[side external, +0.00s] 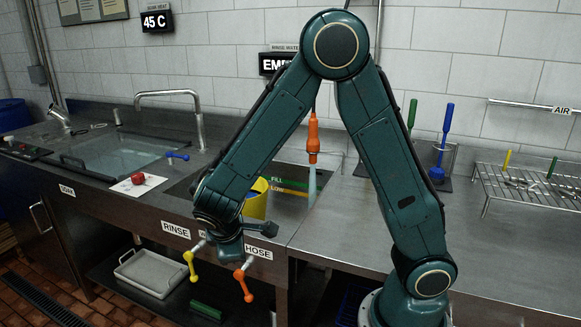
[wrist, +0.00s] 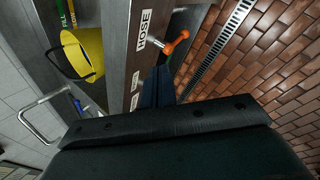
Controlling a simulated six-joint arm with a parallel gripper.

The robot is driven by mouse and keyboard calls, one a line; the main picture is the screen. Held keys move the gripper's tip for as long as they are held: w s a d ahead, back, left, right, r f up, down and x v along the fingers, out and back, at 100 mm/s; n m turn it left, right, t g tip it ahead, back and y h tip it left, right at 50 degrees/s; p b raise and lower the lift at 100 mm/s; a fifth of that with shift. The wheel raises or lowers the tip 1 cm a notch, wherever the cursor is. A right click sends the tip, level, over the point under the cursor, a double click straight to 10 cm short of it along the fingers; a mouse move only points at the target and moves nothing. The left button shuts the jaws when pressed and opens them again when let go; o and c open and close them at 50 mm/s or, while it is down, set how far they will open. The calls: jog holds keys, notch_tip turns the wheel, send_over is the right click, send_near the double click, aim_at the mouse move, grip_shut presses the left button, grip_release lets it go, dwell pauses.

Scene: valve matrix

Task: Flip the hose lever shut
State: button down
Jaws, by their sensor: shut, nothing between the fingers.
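The orange hose lever (side external: 243,282) hangs downward on the front of the steel counter, just below the HOSE label (side external: 258,251). In the wrist view the lever (wrist: 177,42) sticks out from the panel beside the HOSE label (wrist: 143,30). My gripper (wrist: 158,74) is shut and empty, with its dark fingertips a little short of the lever and apart from it. In the side view my wrist is above the levers, and the fingers are hard to make out. An orange spray nozzle (side external: 313,138) hangs above the sink, with a pale stream below it.
A yellow lever (side external: 190,265) hangs left of the orange one, near the RINSE label (side external: 176,230). A yellow bucket (side external: 256,200) stands in the sink, also seen in the wrist view (wrist: 82,52). A wire rack (side external: 530,185) with small tools stands at right.

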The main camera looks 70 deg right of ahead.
jog(key=w+a+f+t+h, duration=0.1)
jog(key=w+f+h, duration=0.15)
jog(key=f, duration=0.35)
jog(key=w+a+f+h, duration=0.2)
jog(key=w+f, duration=0.1)
jog(key=f, duration=0.3)
jog(key=n+t+h, duration=0.2)
jog(key=t+h, duration=0.2)
jog(key=t, duration=0.1)
send_near(244, 286)
jog(key=w+a+f, duration=0.3)
jog(key=w, duration=0.1)
jog(key=shift+f, duration=0.3)
jog(key=shift+w+d+y, duration=0.15)
jog(key=shift+y, duration=0.1)
jog(key=w+d, duration=0.1)
jog(key=d, duration=0.8)
jog(key=shift+f, duration=0.15)
